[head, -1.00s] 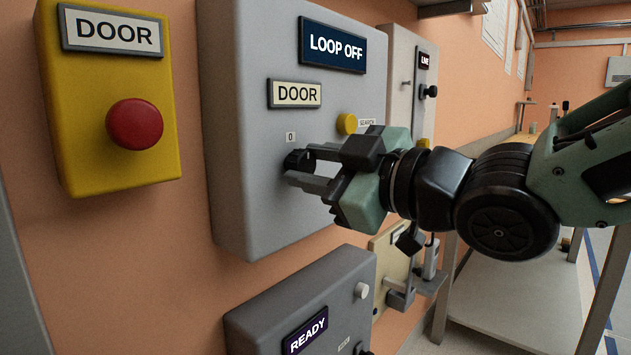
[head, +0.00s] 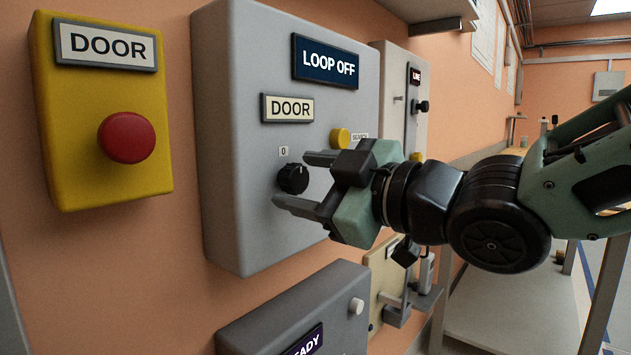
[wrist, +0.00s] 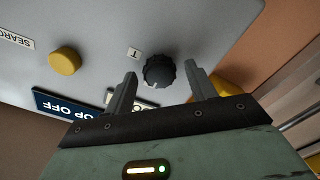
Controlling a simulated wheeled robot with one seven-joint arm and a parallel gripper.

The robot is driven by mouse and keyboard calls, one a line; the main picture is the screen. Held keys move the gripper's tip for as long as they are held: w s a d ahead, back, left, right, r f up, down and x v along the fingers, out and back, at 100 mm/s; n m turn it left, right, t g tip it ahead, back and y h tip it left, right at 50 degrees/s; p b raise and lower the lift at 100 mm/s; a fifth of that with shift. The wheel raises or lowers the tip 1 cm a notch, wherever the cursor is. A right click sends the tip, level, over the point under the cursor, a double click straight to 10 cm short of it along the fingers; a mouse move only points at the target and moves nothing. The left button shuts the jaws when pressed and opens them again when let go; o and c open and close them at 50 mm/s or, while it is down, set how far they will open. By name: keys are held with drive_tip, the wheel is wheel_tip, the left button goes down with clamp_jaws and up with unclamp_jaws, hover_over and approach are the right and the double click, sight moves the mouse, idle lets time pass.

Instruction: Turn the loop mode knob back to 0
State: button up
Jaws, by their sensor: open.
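The black round loop mode knob (head: 292,179) sits on the grey DOOR panel (head: 225,215), just below a small 0 label (head: 283,151). In the wrist view, the knob (wrist: 159,72) shows a short white mark on the side facing the LOOP OFF sign, roughly toward 0. The sign (head: 328,63) reads LOOP OFF. My gripper (head: 290,179) is open, with one finger above and one below the knob in the head view. In the wrist view a gap shows between the knob and each finger. The 0 label is not visible there.
A yellow button (head: 340,138) is right of the knob. A yellow box (head: 60,150) with a red push button (head: 127,137) hangs at the left. A grey READY box (head: 255,325) is below the panel. A narrower grey panel (head: 390,60) stands behind to the right.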

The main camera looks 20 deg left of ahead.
drive_tip(key=p+v, duration=0.2)
drive_tip(key=v, duration=1.5)
drive_tip(key=shift+d+p, duration=0.2)
drive_tip(key=shift+p, duration=0.1)
drive_tip(key=w+d+f+m+t+h, duration=0.1)
drive_tip(key=w+d+f+m+h, duration=0.15)
drive_tip(key=f+m+h, duration=0.35)
drive_tip(key=w+d+f+m+h, duration=0.2)
drive_tip(key=d+f+m+h, duration=0.15)
drive_tip(key=f, duration=0.45)
drive_tip(key=s+d+f+m+g+h, duration=0.25)
drive_tip(key=s+f+g, duration=0.2)
drive_tip(key=s, duration=0.25)
drive_tip(key=s+d+f+m+g+h, duration=0.2)
drive_tip(key=s+d+f+g+h, duration=0.15)
drive_tip(key=s+f, duration=0.35)
wheel_tip(320, 180, up, 24)
drive_tip(key=p, duration=2.2)
drive_tip(key=shift+s+a+f, duration=0.2)
drive_tip(key=shift+s, duration=0.15)
